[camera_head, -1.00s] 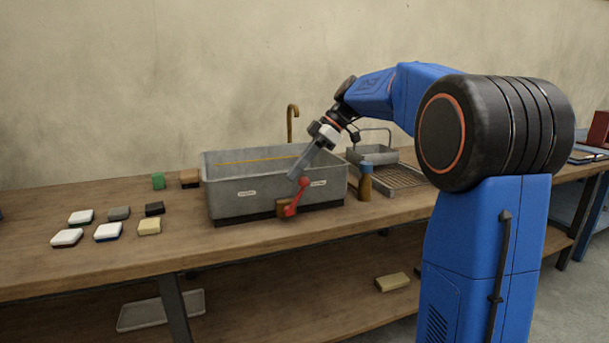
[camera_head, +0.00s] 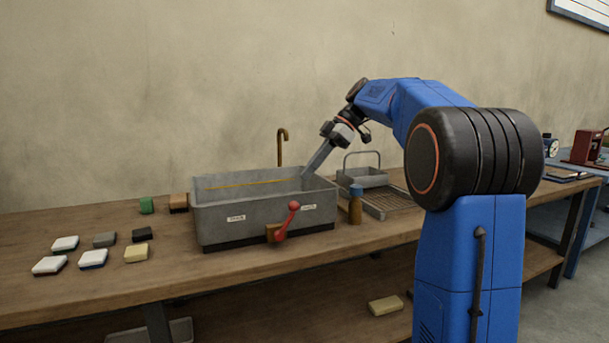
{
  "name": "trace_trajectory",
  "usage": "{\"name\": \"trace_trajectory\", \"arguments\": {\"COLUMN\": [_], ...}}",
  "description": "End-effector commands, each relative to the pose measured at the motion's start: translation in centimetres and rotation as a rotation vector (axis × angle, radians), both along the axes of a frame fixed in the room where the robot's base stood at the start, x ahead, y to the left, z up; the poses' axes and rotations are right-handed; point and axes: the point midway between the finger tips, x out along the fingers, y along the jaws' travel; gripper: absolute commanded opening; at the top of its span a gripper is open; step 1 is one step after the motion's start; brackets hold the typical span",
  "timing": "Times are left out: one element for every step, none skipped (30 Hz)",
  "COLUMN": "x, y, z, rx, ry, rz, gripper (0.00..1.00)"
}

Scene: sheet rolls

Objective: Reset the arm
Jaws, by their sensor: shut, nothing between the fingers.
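My gripper (camera_head: 306,174) is at the end of my blue arm, pointing down and left, over the right end of the grey sink basin (camera_head: 222,222). Its fingers are together and nothing shows between them. The fingertips are close to the basin's right rim; I cannot tell whether they are above it or slightly inside. A red lever (camera_head: 287,221) on a brown mount stands at the basin's front, apart from the gripper.
A blue-capped brown bottle (camera_head: 355,207) and a wire rack (camera_head: 387,202) with a grey handled basket (camera_head: 362,177) stand right of the basin. A brass tap (camera_head: 281,146) rises behind. Several sponges or blocks (camera_head: 104,240) lie at left on the wooden bench (camera_head: 190,270).

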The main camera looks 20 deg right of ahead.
Motion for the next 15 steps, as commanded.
{"name": "trace_trajectory", "arguments": {"x": [0.00,0.00,0.00,0.00,0.00,0.00,0.00,0.00,0.00,0.00,0.00,0.00,-0.04,-0.13,-0.35], "y": [-0.01,-0.01,0.00,0.00,0.01,0.01,0.01,0.01,0.01,0.01,0.01,0.03,0.05,0.11,0.27], "z": [0.02,0.02,0.01,0.01,0.02,0.01,0.01,0.01,0.01,0.01,0.01,0.01,0.01,-0.01,-0.03], "rx": [0.000,0.000,0.000,0.000,0.000,0.000,0.000,0.000,0.000,0.000,0.000,0.000,-0.001,-0.002,-0.006], "ry": [0.000,0.000,0.000,0.000,0.000,0.000,0.000,0.000,0.000,0.000,0.000,0.000,0.000,0.002,0.006], "rz": [0.000,0.000,0.000,0.000,0.000,0.000,0.000,0.000,0.000,0.000,0.000,0.000,-0.001,-0.004,-0.011], "gripper": [0.00,0.00,0.00,0.00,0.00,0.00,0.00,0.00,0.00,0.00,0.00,0.00,0.00,0.00,0.00]}}
